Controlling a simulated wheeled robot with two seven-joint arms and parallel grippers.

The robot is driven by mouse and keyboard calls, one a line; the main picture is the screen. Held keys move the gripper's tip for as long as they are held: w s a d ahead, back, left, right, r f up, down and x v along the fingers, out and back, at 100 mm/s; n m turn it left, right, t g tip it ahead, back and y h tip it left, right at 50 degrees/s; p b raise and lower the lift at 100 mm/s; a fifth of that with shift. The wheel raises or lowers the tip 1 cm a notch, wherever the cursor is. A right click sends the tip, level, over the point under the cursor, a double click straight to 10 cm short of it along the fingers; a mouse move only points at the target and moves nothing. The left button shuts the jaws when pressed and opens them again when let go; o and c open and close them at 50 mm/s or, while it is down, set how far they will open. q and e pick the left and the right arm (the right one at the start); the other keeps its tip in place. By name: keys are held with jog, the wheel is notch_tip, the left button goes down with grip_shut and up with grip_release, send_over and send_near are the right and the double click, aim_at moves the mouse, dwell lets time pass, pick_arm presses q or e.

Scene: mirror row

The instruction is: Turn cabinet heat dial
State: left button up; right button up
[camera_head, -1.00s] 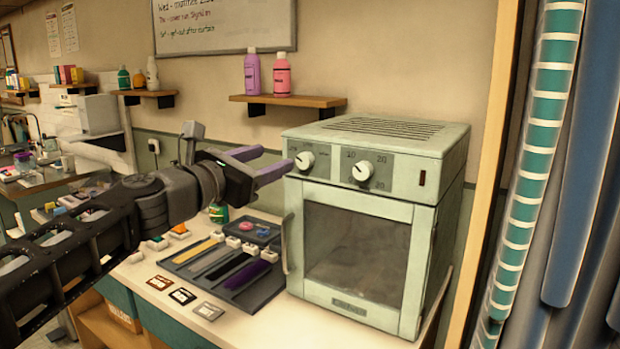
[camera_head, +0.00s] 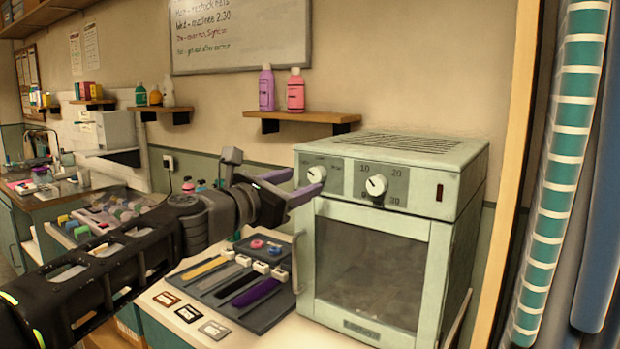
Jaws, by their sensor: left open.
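The pale green cabinet (camera_head: 470,225) stands on the counter with a glass door in front. Its grey control panel has two white dials. The left dial (camera_head: 316,174) is close to the tips of my left gripper. The right dial (camera_head: 376,185) has a scale with 10, 20 and 30 around it, and its pointer mark is hard to read. My left gripper (camera_head: 302,185) is open, with its purple-grey fingers in front of the panel's left end. I cannot tell whether a fingertip touches the left dial. My right gripper is not in view.
A dark tray (camera_head: 276,312) with combs or brushes lies left of the cabinet, with small cards (camera_head: 188,314) in front. A shelf (camera_head: 300,116) with a purple and a pink bottle hangs above. A teal-and-white striped column (camera_head: 562,180) stands at the right.

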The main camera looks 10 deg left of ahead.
aim_at(314, 177)
pick_arm(q)
jog(key=x, duration=0.4)
jog(key=shift+w+d+p, duration=0.1)
jog(key=shift+w+p, duration=0.15)
jog(key=shift+p, duration=0.1)
jog(key=shift+c, duration=0.4)
grip_shut()
